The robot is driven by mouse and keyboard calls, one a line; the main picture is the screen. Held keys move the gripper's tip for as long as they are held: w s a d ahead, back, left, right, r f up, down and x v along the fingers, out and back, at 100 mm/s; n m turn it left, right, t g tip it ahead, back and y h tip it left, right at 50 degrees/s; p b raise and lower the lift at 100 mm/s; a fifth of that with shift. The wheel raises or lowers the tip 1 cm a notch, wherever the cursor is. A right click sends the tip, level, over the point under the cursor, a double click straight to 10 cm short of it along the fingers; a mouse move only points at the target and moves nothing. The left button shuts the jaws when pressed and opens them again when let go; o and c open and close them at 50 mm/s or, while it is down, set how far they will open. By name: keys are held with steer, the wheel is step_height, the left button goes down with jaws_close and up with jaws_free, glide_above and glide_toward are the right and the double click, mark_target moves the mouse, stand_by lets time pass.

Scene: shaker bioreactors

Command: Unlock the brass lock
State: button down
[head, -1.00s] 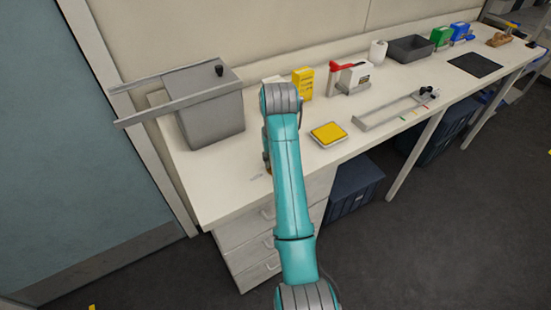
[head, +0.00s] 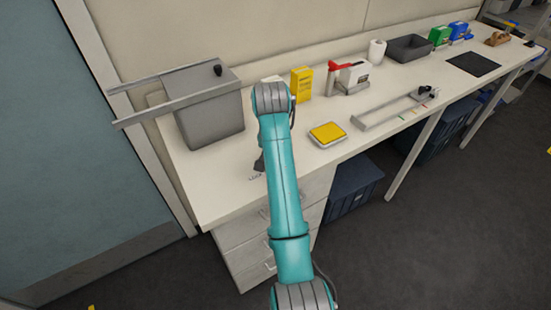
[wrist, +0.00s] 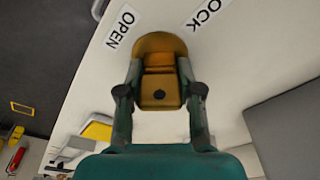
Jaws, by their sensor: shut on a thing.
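The brass lock (wrist: 160,45) is in the upper middle of the wrist view. It has a rounded plate and a raised block with a dark round spot. My gripper (wrist: 160,80) is shut on this raised block, one finger on each side. The label OPEN (wrist: 121,27) lies at the upper left of the lock, and a LOCK label (wrist: 206,12), partly cut off, at its upper right. In the head view, my gripper (head: 260,163) is low over the bench's near left part, mostly behind my arm. The lock is hidden there.
A grey box (head: 212,120) with metal rails stands on the bench to the left. A yellow-topped pad (head: 327,133), a yellow box (head: 301,82) and a metal rail fixture (head: 395,110) are to the right. Bare bench (head: 215,200) lies at the near left.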

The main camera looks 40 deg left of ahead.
steer(key=shift+d+f, duration=0.15)
steer(key=shift+f, duration=0.05)
steer(key=c, duration=0.9)
jaws_free()
steer(key=shift+o, duration=1)
steer(key=shift+r, duration=0.1)
